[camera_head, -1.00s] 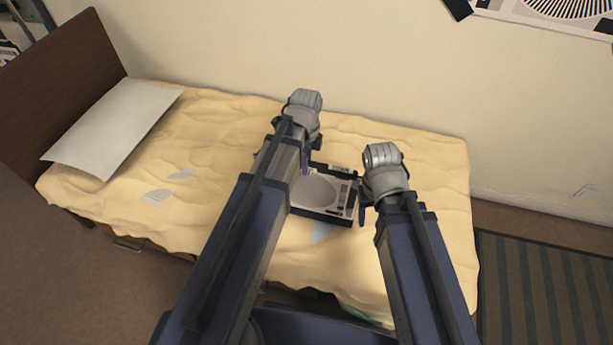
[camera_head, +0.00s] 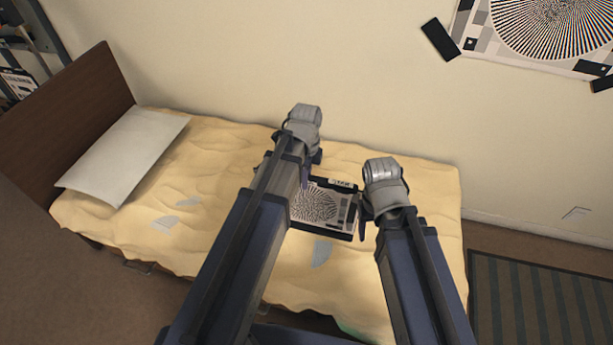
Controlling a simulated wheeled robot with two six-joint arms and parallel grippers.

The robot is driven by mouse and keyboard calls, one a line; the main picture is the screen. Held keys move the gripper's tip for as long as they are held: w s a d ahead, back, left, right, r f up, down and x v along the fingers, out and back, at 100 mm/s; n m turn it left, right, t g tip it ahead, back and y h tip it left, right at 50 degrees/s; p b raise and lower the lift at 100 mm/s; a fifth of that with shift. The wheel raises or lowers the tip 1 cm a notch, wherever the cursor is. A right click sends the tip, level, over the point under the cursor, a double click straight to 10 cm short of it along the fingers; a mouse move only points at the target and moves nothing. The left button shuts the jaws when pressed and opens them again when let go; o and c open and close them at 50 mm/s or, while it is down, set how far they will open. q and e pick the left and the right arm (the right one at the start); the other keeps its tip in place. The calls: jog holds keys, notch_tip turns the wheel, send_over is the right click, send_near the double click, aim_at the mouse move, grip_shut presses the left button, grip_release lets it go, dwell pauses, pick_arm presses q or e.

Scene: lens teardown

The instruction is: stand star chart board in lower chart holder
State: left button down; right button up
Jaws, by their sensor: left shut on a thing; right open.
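The star chart board (camera_head: 322,206) is a flat dark-edged panel with a round black-and-white radial pattern. It shows over the bed between my two grippers. My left gripper (camera_head: 303,178) is at its left side and shut on it; my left arm hides that edge. My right gripper (camera_head: 366,214) is open at its right edge; I cannot tell whether it touches. I cannot tell whether the board rests on the bed or is held just above it. I cannot make out a lower chart holder.
The bed (camera_head: 235,140) has a rumpled yellow cover, a white pillow (camera_head: 125,155) and pale flat scraps (camera_head: 165,223). A larger radial chart (camera_head: 556,22) is on the wall at upper right, with black pieces (camera_head: 441,40) at its edges. A striped rug (camera_head: 540,305) lies right of the bed.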

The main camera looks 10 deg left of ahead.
pick_arm(q)
jog(key=shift+r+p, duration=1.55)
jog(key=shift+r, duration=0.1)
jog(key=b, duration=0.9)
send_near(306, 206)
jog(key=shift+s+d+f, duration=0.15)
jog(key=shift+s, duration=0.15)
jog(key=shift+f+b, duration=0.15)
jog(key=shift+b, duration=0.15)
notch_tip(306, 206, down, 3)
jog(key=b, duration=0.3)
jog(key=shift+f, duration=0.2)
jog(key=shift+f+b, duration=0.2)
jog(key=shift+b, duration=0.2)
jog(key=c, duration=0.6)
grip_release()
jog(key=shift+c, duration=0.2)
jog(key=shift+r, duration=0.1)
